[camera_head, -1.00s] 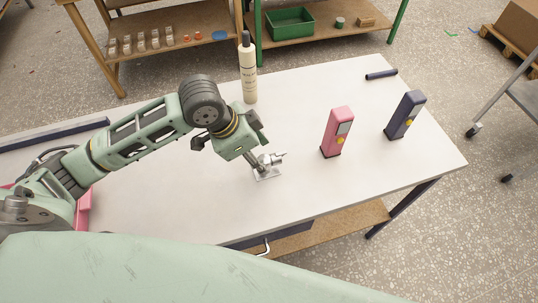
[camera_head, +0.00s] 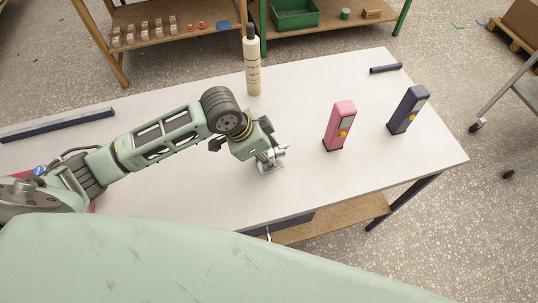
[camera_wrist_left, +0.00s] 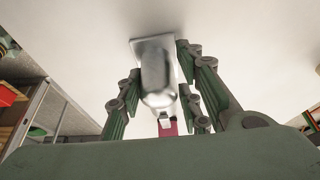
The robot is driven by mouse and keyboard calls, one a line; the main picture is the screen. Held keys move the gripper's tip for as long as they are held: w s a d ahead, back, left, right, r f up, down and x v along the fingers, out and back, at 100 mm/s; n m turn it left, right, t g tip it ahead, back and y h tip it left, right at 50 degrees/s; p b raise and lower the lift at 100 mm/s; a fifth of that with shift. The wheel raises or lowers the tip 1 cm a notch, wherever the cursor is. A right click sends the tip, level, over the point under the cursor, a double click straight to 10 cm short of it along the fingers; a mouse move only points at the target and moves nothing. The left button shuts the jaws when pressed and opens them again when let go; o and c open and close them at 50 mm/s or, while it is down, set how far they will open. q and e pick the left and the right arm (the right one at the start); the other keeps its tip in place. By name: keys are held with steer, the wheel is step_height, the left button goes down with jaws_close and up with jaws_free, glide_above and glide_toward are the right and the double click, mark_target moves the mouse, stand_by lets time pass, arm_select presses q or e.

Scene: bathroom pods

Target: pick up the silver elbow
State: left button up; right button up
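The silver elbow (camera_head: 271,162) stands on the white table, partly hidden by my left gripper. In the left wrist view the shiny elbow (camera_wrist_left: 157,78) rises from a flat square plate, between the green fingers. My left gripper (camera_head: 268,153) is at the elbow, pointing down at it. In the left wrist view the fingers (camera_wrist_left: 160,95) are spread, with a gap on the left; the right fingers are close beside the elbow, and contact is unclear. My right gripper is not in view.
A pink device (camera_head: 339,125) and a dark blue device (camera_head: 408,110) stand to the right on the table (camera_head: 310,185). A cream bottle (camera_head: 252,68) stands behind the gripper. Dark bars lie at the back right (camera_head: 386,69) and far left (camera_head: 57,125). The front right table is clear.

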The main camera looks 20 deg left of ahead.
arm_select(q)
steer(key=c, duration=0.6)
jaws_close()
steer(key=shift+r, duration=0.15)
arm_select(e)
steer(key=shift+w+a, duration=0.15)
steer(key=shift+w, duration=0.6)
